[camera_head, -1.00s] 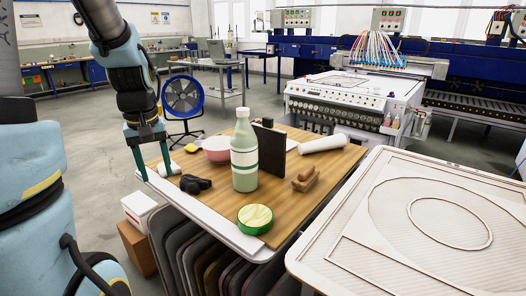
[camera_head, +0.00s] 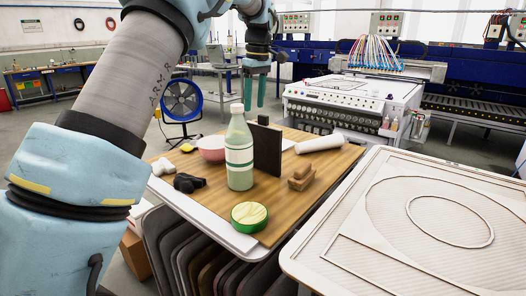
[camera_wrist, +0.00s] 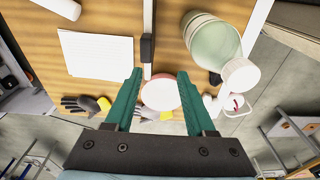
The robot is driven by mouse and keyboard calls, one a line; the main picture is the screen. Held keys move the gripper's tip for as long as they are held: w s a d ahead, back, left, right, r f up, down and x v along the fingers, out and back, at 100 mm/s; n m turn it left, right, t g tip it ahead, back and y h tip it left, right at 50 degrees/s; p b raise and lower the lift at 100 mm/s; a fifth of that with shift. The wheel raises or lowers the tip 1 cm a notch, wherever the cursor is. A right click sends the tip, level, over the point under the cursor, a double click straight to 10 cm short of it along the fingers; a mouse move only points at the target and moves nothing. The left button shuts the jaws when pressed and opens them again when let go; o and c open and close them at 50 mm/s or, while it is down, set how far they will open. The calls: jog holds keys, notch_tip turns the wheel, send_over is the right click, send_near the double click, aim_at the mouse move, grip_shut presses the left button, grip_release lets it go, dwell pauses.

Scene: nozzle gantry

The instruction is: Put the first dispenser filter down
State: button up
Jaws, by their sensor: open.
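I cannot tell for sure which thing is the dispenser filter. A small white piece (camera_head: 163,166) lies at the left edge of the wooden tabletop, near the black object. A larger white cylinder (camera_head: 321,143) lies on its side at the far right of the tabletop. My gripper (camera_head: 254,106) is open and empty, pointing down, raised above the tabletop behind the bottle. In the wrist view its two green fingers (camera_wrist: 160,75) stand apart with nothing between them, and the pink bowl shows below.
The wooden tabletop (camera_head: 274,222) holds a tall green bottle (camera_head: 239,155), a dark upright panel (camera_head: 267,148), a pink bowl (camera_head: 211,149), a black object (camera_head: 189,182), a brown wooden block (camera_head: 301,178) and a green round tin (camera_head: 249,216). Bare wood shows at front centre.

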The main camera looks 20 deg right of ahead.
aim_at(264, 125)
jog(key=d, duration=0.2)
jog(key=s+d, duration=0.1)
jog(key=shift+r, duration=0.25)
jog(key=shift+d+f, duration=0.1)
jog(key=shift+f, duration=0.25)
jog(key=f, duration=0.4)
jog(key=shift+w+f+p, duration=0.25)
jog(key=shift+f+p, duration=0.05)
jog(key=shift+p, duration=0.05)
jog(key=shift+a+f+p, duration=0.15)
jog(key=shift+f+p, duration=0.3)
jog(key=shift+f, duration=0.85)
jog(key=shift+a+f+p, duration=0.15)
jog(key=shift+f+p, duration=0.25)
jog(key=shift+f, duration=0.85)
grip_shut()
